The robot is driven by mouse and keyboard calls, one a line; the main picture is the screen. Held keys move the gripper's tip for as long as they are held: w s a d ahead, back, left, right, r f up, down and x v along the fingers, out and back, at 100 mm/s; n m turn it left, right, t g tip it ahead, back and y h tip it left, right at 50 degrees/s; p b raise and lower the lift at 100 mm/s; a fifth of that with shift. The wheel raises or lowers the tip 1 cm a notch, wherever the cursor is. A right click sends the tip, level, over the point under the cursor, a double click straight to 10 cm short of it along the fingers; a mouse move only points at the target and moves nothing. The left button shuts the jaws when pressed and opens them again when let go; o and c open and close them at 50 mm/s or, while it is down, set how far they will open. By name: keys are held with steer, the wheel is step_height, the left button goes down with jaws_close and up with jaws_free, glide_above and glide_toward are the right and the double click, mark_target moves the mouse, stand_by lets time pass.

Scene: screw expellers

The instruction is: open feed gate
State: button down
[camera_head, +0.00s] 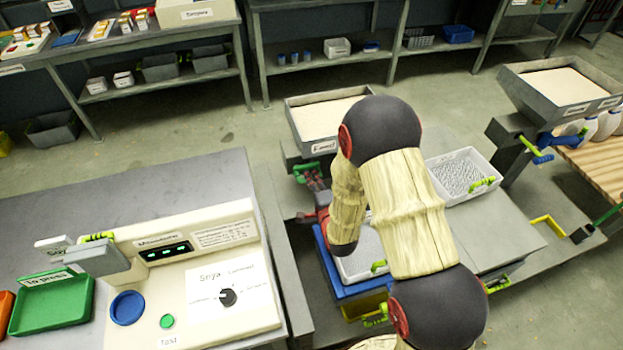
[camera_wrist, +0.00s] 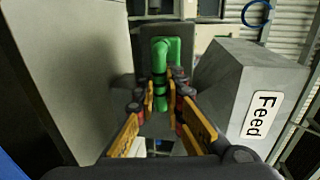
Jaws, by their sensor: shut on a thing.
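The feed gate's green handle (camera_wrist: 162,52) stands in the middle of the wrist view, against a dark grey plate. My gripper (camera_wrist: 163,97) reaches it from below in that view, its yellow-and-dark fingers closed on both sides of the handle's lower stem. In the head view the green handle (camera_head: 301,172) shows just left of my arm, below the front of the hopper (camera_head: 296,132) filled with pale material. There my gripper (camera_head: 316,182) is at the handle, partly hidden by my arm. A grey box face with a "Feed" label (camera_wrist: 262,114) is right of the handle in the wrist view.
A white tray of grey pieces (camera_head: 432,180) is right of my arm. Another white tray (camera_head: 350,266) sits on a blue stand below my gripper. A control panel (camera_head: 200,245) and green tray (camera_head: 52,303) are on the left table. A second hopper (camera_head: 508,80) stands right.

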steer(key=shift+s+f, duration=0.1)
stand_by(0.4)
steer(key=v, duration=0.4)
steer(key=shift+s+f+b, duration=0.2)
steer(key=shift+f+b, duration=0.2)
steer(key=c, duration=2)
jaws_free()
steer(key=shift+w, duration=0.1)
steer(key=shift+o, duration=0.5)
steer(key=shift+r, duration=0.1)
steer(key=v, duration=1.2)
